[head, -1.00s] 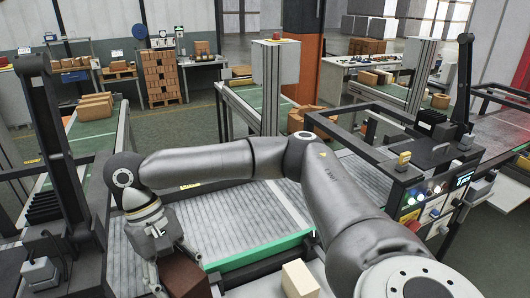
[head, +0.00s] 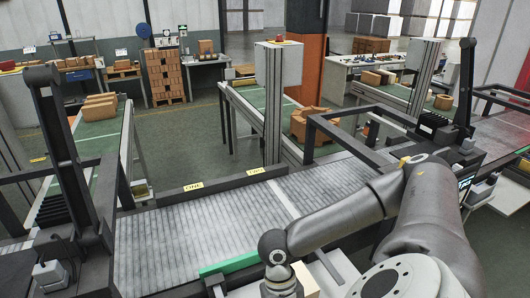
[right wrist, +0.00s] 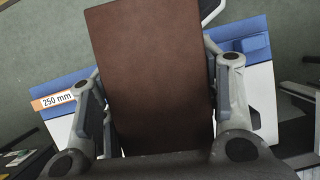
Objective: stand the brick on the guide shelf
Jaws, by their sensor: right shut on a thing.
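The dark reddish-brown brick (right wrist: 150,50) fills the middle of the right wrist view. My right gripper (right wrist: 158,88) is shut on it, with one finger pad against each side. In the head view my right wrist is at the bottom centre, and the jaws and brick cannot be made out there. Behind the brick in the wrist view is a blue and white panel (right wrist: 262,88) with an orange-edged "250 mm" label (right wrist: 56,101). I cannot tell whether this is the guide shelf. My left gripper is not in view.
A grey slatted conveyor (head: 165,246) crosses ahead, with a green strip (head: 236,263) along its near edge. A pale block (head: 304,282) is partly hidden behind my wrist. A dark post (head: 62,150) stands left, and a black frame (head: 350,145) stands over the conveyor's right part.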

